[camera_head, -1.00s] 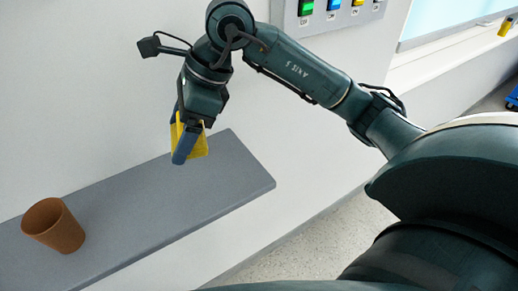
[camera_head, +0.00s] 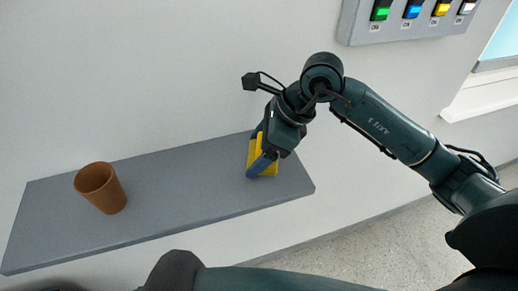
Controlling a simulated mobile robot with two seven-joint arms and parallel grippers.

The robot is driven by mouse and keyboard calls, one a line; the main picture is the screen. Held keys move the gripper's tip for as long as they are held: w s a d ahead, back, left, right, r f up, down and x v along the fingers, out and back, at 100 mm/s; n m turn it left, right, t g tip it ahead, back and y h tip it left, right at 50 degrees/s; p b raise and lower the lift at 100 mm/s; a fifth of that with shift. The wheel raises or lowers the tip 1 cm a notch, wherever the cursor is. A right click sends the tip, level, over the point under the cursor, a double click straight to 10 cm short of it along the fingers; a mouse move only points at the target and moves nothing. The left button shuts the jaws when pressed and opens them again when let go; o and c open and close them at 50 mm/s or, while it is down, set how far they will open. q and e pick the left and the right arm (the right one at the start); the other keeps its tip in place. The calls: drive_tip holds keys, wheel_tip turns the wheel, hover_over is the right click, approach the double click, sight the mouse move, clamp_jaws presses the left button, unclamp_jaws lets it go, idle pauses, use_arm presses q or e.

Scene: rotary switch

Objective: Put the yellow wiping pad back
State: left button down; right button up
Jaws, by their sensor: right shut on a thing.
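The yellow wiping pad (camera_head: 268,166) is between the fingers of my right gripper (camera_head: 257,165), over the right part of the grey shelf (camera_head: 190,193). The fingers are shut on it and partly cover it. It looks low, at or just above the shelf top; I cannot tell whether it touches. My left gripper is not in view.
A brown cup (camera_head: 101,189) stands on the left part of the shelf. The shelf between cup and pad is bare. A panel with several coloured switches (camera_head: 411,13) is on the wall at the upper right.

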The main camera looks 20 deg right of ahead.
drive_tip(key=shift+f, duration=0.5)
drive_tip(key=shift+f, duration=0.15)
drive_tip(key=o, duration=1)
drive_tip(key=shift+c, duration=0.2)
drive_tip(key=shift+r, duration=0.3)
drive_tip(key=v, duration=1.2)
drive_tip(key=shift+b, duration=0.45)
drive_tip(key=shift+f, duration=0.15)
